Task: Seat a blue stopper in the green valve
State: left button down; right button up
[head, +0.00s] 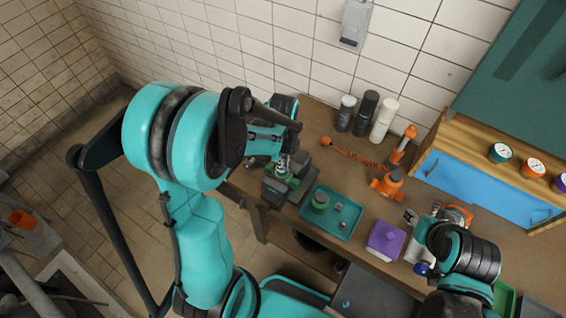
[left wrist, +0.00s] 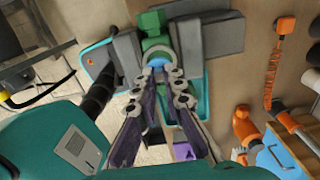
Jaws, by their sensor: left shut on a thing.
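The green valve (head: 282,181) is clamped in a dark grey vise (head: 272,196) at the left end of the bench. The valve also shows in the left wrist view (left wrist: 153,44). My left gripper (head: 283,158) is over the valve. In the left wrist view its fingertips (left wrist: 163,84) are shut on a light blue stopper (left wrist: 156,61), which lies against the end of the valve in line with it. I cannot tell how deep it sits.
A blue ball (head: 421,268) shows near my right arm.

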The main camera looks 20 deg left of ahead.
pick_arm(q)
jog(key=shift+f+b, duration=0.9)
jog(key=shift+b, duration=0.05)
dwell(0.5)
jog(key=shift+f+b, duration=0.25)
jog(key=shift+b, duration=0.05)
jog(key=c, duration=1.5)
grip_release()
jog(key=shift+c, duration=0.2)
jog(key=shift+r, duration=0.1)
jog(key=shift+r+p, duration=2.5)
jog(key=shift+r, duration=0.95)
jog(key=shift+f, duration=0.1)
